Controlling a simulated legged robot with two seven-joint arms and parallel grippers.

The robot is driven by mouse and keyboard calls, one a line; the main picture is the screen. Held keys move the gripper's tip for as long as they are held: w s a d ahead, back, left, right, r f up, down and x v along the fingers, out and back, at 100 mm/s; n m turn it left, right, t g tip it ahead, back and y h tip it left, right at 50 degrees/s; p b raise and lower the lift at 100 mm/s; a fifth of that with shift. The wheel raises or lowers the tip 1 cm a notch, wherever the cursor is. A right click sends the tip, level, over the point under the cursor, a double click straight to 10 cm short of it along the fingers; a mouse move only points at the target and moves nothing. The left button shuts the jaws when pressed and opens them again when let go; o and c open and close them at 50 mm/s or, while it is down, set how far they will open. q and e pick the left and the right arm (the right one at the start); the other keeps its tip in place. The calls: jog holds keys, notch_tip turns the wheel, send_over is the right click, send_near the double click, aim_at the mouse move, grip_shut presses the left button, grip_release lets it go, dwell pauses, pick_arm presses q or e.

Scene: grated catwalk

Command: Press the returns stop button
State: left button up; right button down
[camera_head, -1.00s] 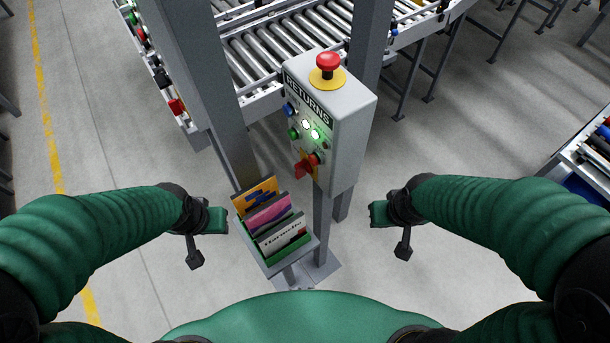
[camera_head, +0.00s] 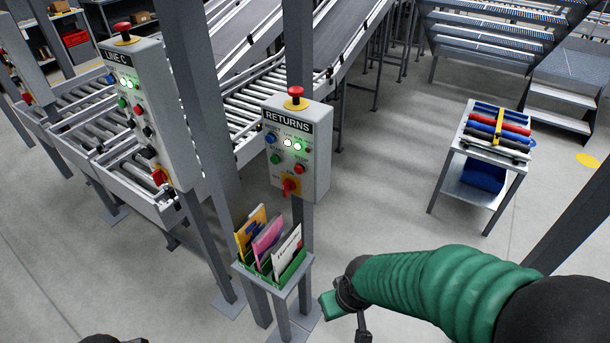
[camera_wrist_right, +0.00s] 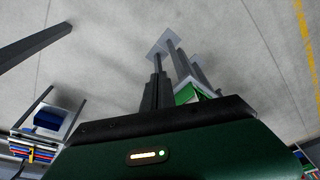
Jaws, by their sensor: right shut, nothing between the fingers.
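The grey RETURNS box (camera_head: 318,160) stands on a post in the middle of the head view. A red mushroom button (camera_head: 296,96) on a yellow collar sits on top. The small labels are too blurred to read surely. My right gripper (camera_head: 330,304) is shut and empty, below the box and clear of it. My left gripper is out of view; only a dark piece shows at the bottom edge.
A bin of colored folders (camera_head: 290,277) stands below the box, just left of my right gripper. A cart (camera_head: 490,150) stands at right. Open floor lies between.

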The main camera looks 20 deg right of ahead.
aim_at(299, 170)
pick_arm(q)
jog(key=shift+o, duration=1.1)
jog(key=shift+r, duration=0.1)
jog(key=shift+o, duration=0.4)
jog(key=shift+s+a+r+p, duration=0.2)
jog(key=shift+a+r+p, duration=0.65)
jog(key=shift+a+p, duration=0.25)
pick_arm(e)
jog(key=shift+w+a+r+m+t+h+p, duration=0.35)
jog(key=shift+w+a+r+m+t+p, duration=1.6)
jog(key=shift+w, duration=2.65)
jog(key=shift+w+a+r+m+t+h+p, duration=0.7)
jog(key=shift+w+r+t, duration=1.4)
jog(key=shift+w, duration=2.55)
jog(key=shift+w+a+r+m+t+h+p, duration=0.1)
jog(key=shift+w+a+r+m+t+p, duration=1.3)
jog(key=shift+w+t, duration=2.3)
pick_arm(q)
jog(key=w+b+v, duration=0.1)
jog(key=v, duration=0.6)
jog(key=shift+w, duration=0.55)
pick_arm(e)
jog(key=w+d+g, duration=0.2)
jog(key=w+d, duration=0.4)
jog(key=d, duration=0.2)
jog(key=shift+w+d+f+m, duration=0.15)
jog(key=shift+w+f+m, duration=0.15)
jog(key=shift+w+m, duration=0.1)
